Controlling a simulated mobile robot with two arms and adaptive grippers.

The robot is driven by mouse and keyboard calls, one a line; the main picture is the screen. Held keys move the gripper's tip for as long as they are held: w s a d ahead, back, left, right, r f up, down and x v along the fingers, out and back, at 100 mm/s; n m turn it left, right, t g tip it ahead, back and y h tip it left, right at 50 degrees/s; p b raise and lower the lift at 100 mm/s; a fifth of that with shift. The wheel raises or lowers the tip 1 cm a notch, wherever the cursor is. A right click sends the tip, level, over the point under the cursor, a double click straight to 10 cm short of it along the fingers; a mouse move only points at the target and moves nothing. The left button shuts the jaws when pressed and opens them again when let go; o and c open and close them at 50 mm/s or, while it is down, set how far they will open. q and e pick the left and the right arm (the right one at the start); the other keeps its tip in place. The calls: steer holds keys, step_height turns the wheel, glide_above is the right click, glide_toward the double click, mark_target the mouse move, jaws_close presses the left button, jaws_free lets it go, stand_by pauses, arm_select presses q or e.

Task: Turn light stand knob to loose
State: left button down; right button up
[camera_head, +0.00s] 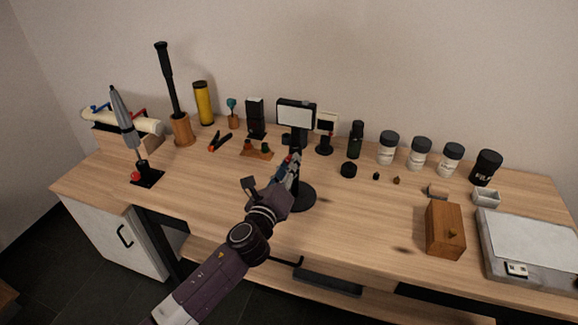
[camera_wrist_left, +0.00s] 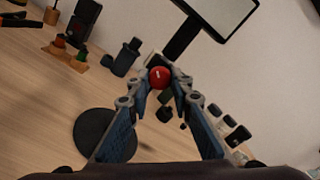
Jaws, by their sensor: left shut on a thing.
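The light stand has a flat white lamp panel (camera_head: 295,114) in a black frame, on a black post over a round black base (camera_head: 303,199). It stands upright on the wooden table. In the left wrist view the lamp panel (camera_wrist_left: 222,12) is at the top and the base (camera_wrist_left: 100,138) is lower left. A round red knob (camera_wrist_left: 159,77) sits between my left fingertips. My left gripper (camera_head: 294,165) is at the post, below the panel, shut on the knob, and hides it in the head view. My right gripper is not in view.
The wooden table (camera_head: 350,215) holds a wooden box (camera_head: 444,229) and a scale (camera_head: 530,247) at right. Several jars (camera_head: 420,153) line the back right. A black-and-grey tool on a stand (camera_head: 127,122) and a tamper-like tool (camera_head: 169,85) stand at left. Bare wood lies right of the base.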

arm_select(q)
steer(key=n, duration=1.1)
steer(key=shift+n, duration=0.4)
stand_by(0.3)
steer(key=c, duration=1.7)
jaws_free()
steer(key=shift+r, duration=0.1)
steer(key=v, duration=1.2)
